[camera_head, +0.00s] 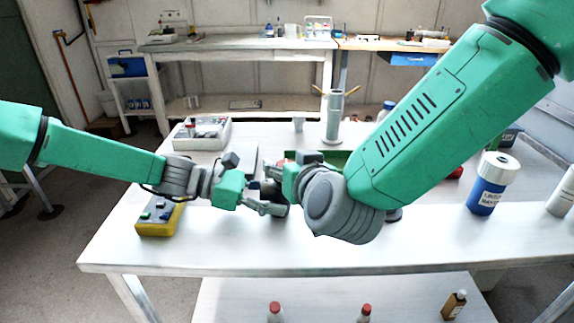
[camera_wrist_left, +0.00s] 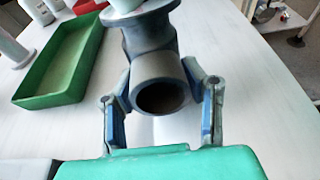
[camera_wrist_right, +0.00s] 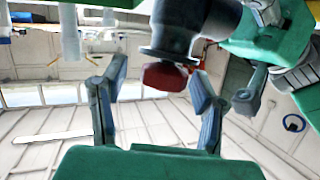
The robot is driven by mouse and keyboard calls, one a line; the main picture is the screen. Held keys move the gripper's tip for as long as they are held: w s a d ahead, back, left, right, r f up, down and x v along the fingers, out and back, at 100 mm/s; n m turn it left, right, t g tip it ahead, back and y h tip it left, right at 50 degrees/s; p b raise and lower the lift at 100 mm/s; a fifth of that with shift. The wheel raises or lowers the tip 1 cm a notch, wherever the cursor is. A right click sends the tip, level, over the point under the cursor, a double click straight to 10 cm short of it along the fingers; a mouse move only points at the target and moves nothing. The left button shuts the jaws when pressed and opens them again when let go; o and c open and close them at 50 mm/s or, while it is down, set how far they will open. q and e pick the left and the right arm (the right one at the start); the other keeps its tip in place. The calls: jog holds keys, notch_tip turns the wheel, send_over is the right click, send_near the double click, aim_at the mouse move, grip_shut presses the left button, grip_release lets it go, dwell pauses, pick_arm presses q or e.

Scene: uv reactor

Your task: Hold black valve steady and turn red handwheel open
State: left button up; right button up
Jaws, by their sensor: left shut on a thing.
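The black valve (camera_wrist_left: 160,78) stands on the white table; its open pipe end faces the left wrist camera. My left gripper (camera_wrist_left: 163,110) is shut on the valve, with one finger on each side of the pipe. In the head view the left gripper (camera_head: 262,195) and the right gripper (camera_head: 280,176) meet around the valve, hiding most of it. The red handwheel (camera_wrist_right: 165,76) shows in the right wrist view beyond the valve's flange. My right gripper (camera_wrist_right: 160,80) is open, its fingers apart on either side of the handwheel; contact cannot be told.
A yellow button box (camera_head: 158,220) lies on the table at left, a pale instrument box (camera_head: 202,134) behind it. A grey metal cylinder (camera_head: 333,117) and a green tray (camera_wrist_left: 66,66) stand near the valve. A blue bottle (camera_head: 486,188) stands at right. The front table strip is clear.

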pick_arm(q)
jog(key=shift+f, duration=0.1)
pick_arm(e)
jog(key=shift+s+r, duration=0.15)
jog(key=shift+s, duration=0.35)
pick_arm(q)
jog(key=shift+s, duration=0.1)
pick_arm(e)
jog(key=v, duration=1.1)
pick_arm(q)
jog(key=o, duration=0.9)
